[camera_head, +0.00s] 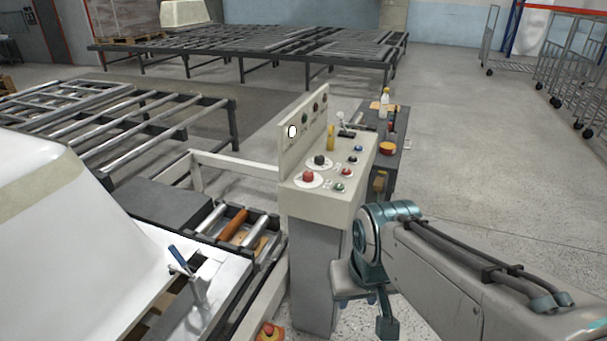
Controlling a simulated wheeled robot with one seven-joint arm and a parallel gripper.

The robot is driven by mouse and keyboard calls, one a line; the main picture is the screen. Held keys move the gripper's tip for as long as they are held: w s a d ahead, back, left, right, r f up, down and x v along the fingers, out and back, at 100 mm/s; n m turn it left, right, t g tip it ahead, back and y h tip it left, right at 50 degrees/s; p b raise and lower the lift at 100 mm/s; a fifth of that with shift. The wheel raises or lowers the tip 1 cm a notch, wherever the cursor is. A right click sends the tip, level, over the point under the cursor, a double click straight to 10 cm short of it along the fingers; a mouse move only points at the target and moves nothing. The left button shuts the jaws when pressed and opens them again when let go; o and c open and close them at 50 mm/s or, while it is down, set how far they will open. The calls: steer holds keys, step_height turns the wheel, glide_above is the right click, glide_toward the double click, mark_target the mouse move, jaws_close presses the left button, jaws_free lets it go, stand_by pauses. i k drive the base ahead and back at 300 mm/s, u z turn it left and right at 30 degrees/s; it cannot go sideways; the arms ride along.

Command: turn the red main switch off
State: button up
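A pale control console (325,205) stands on a grey pedestal in the middle of the view. On its sloped top, a large red knob (308,176) sits on a white round plate at the near left; it looks like the red main switch. Its on or off position is too small to read. A black knob (320,160) on a similar plate sits behind it. A smaller red button (346,173) is to the right. My gripper (366,312) hangs at the lower right of the console, below its top and apart from the knob. It looks open and empty.
An upright panel (304,130) with buttons rises behind the console top. A dark side table (385,150) with bottles stands behind right. A white tub shell (60,240) and roller conveyor (235,225) fill the left. Another red button (268,331) is low down. Floor is free at right.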

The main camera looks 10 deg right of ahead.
mark_target(309, 176)
steer(key=z, duration=0.2)
steer(key=i, duration=1.2)
steer(key=u, duration=0.4)
